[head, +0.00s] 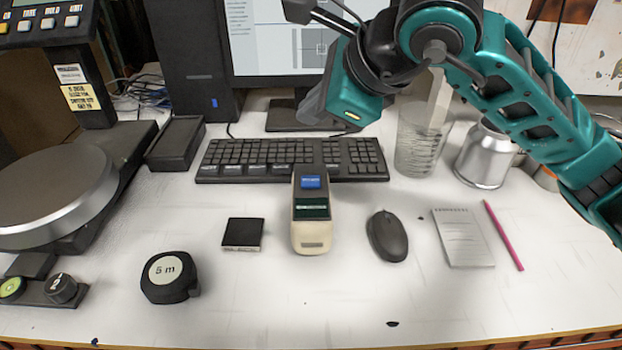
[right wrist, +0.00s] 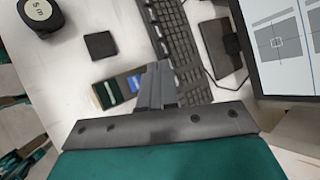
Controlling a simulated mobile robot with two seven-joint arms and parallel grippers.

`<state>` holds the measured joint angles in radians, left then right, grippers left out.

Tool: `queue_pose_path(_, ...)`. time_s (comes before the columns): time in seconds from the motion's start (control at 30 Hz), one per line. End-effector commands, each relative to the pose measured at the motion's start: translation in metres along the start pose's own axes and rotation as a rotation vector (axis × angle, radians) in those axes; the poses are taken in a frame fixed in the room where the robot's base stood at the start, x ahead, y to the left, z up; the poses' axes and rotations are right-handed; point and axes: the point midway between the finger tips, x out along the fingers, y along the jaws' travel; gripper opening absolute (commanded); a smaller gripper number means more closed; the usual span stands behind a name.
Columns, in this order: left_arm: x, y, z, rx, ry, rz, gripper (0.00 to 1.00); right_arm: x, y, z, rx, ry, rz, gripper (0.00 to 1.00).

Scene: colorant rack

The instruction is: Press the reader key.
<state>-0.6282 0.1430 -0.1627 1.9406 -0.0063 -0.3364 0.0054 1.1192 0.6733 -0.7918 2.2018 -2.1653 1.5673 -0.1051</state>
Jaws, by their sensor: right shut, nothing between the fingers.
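The reader (head: 311,236) is a cream handheld device with a dark green display, lying on the white table in front of the keyboard. Its blue key (head: 311,182) is at the far end, close to the keyboard's front edge. In the right wrist view the reader (right wrist: 99,97) is partly hidden behind my gripper, and its blue key (right wrist: 134,83) shows just left of the fingers. My right gripper (head: 309,113) is shut and empty, above the far side of the keyboard and apart from the key. It also shows in the right wrist view (right wrist: 157,68). My left gripper is not in view.
The keyboard (head: 245,157) lies behind the reader. A black square box (head: 243,234) and a tape measure (head: 170,277) are to its left. A mouse (head: 387,236), notepad (head: 463,238) and pink pencil (head: 503,235) are to its right. A glass (head: 418,150) stands beside the keyboard.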

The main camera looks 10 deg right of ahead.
Motion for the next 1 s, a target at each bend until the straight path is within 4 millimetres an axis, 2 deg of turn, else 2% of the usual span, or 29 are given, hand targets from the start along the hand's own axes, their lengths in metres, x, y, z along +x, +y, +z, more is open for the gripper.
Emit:
queue_pose_path(0.43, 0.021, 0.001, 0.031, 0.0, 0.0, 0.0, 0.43, 0.043, 0.032, -0.032, 0.0, 0.002, 0.003, 0.0)
queue_pose_path(0.57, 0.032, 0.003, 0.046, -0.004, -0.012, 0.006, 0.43, 0.054, 0.04, -0.039, -0.001, 0.0, 0.001, 0.0)
queue_pose_path(0.67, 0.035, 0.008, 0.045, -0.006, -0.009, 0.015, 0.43, 0.057, 0.042, -0.042, -0.001, 0.0, 0.001, 0.0)
queue_pose_path(0.83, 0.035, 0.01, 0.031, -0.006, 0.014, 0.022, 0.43, 0.057, 0.042, -0.042, 0.0, 0.0, 0.001, 0.0)
queue_pose_path(1.0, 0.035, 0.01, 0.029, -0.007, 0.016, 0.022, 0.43, 0.057, 0.042, -0.041, 0.0, 0.0, 0.001, 0.0)
